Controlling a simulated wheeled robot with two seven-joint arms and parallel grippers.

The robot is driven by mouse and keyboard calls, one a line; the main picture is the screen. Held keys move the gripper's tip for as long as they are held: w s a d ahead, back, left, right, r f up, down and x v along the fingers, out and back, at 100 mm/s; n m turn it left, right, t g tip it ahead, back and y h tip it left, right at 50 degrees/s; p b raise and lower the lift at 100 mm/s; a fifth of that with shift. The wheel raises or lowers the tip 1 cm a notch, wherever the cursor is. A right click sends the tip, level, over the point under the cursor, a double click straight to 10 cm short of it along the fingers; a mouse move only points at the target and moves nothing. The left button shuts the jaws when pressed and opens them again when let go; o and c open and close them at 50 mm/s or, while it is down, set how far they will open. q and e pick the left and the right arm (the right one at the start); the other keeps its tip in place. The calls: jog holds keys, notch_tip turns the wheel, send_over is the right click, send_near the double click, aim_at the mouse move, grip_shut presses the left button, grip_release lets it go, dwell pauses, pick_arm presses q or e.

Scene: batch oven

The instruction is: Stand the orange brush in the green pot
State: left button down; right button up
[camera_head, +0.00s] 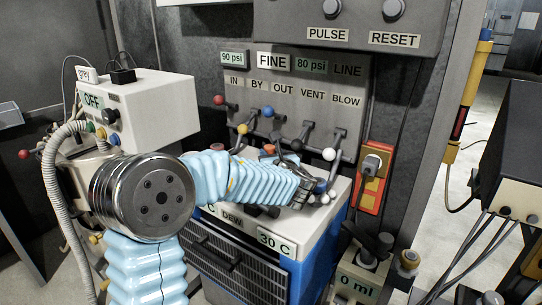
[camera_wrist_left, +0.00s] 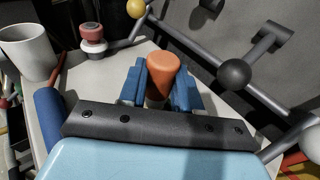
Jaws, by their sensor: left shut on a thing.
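My left gripper (camera_head: 318,188) reaches in from the left over the top of the white and blue cabinet, below the valve row. In the left wrist view its blue fingers (camera_wrist_left: 161,90) are shut on the orange brush (camera_wrist_left: 163,68). Only a smooth, rounded orange end of it shows there; the rest is hidden by the fingers and the gripper body. I cannot make out the brush clearly in the head view. I see no green pot in either view. My right gripper is not in view.
A white mug (camera_wrist_left: 28,52) and a red and white piece (camera_wrist_left: 93,38) stand left of the fingers. Valve levers with a yellow knob (camera_wrist_left: 136,8) and a black knob (camera_wrist_left: 234,73) are close. An orange switch plate (camera_head: 369,193) is on the right post.

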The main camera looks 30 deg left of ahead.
pick_arm(q)
jog(key=shift+f+b, duration=0.3)
jog(key=shift+f, duration=0.05)
jog(key=c, duration=0.7)
grip_release()
jog(key=v, duration=1.3)
jog(key=shift+s+d, duration=0.25)
jog(key=shift+s, duration=0.05)
